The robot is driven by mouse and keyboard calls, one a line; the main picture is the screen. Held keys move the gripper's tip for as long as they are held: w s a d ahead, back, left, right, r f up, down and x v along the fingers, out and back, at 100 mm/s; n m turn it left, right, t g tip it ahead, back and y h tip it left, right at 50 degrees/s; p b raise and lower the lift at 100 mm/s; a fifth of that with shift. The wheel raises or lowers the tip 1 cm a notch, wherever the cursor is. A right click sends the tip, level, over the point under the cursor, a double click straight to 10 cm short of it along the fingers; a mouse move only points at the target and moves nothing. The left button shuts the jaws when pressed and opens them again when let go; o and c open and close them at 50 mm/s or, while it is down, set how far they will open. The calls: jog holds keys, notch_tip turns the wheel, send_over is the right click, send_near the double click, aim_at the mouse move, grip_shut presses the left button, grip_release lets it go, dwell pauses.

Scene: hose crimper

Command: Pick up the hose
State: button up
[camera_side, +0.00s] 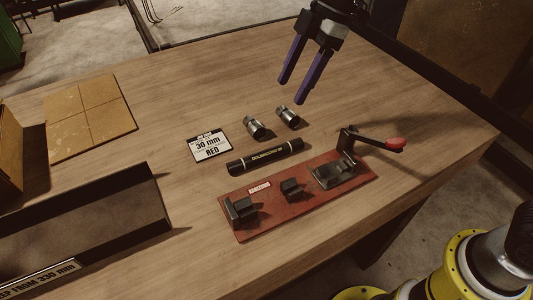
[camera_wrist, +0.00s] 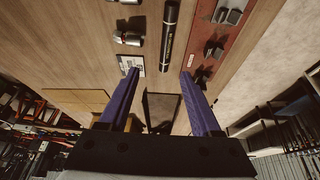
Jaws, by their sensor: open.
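The hose (camera_side: 265,157) is a short black tube with pale lettering, lying on the wooden table between the label card and the red crimper base. In the wrist view the hose (camera_wrist: 169,40) lies beyond the fingertips, near the top middle. My gripper (camera_side: 298,92) has two purple fingers, spread apart and empty, above the table behind the hose. In the wrist view my gripper (camera_wrist: 159,72) shows its fingers on either side of the picture's middle. Two metal fittings, one on the left (camera_side: 254,128) and one on the right (camera_side: 287,117), lie just behind the hose.
The red crimper base (camera_side: 301,204) with dark blocks and a red-knobbed lever (camera_side: 394,145) stands in front of the hose. A card reading 30 mm RED (camera_side: 211,147) lies to the left. A dark tray (camera_side: 154,182) and a cardboard square (camera_side: 89,115) are farther left. The back table is clear.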

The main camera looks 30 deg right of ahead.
send_over(269, 151)
jog(key=d, duration=0.2)
jog(key=f, duration=0.9)
jog(key=shift+w+a, duration=0.1)
jog(key=shift+w, duration=0.15)
jog(key=shift+s+d+x, duration=0.1)
jog(key=shift+s+x, duration=0.05)
jog(key=shift+x, duration=0.75)
jog(key=shift+s+d+x, duration=0.1)
jog(key=shift+x, duration=0.8)
jog(key=shift+s+d+x, duration=0.1)
jog(key=shift+s+x, duration=0.05)
jog(key=shift+x, duration=0.8)
jog(key=shift+f, duration=0.25)
jog(key=shift+c, duration=0.3)
grip_shut()
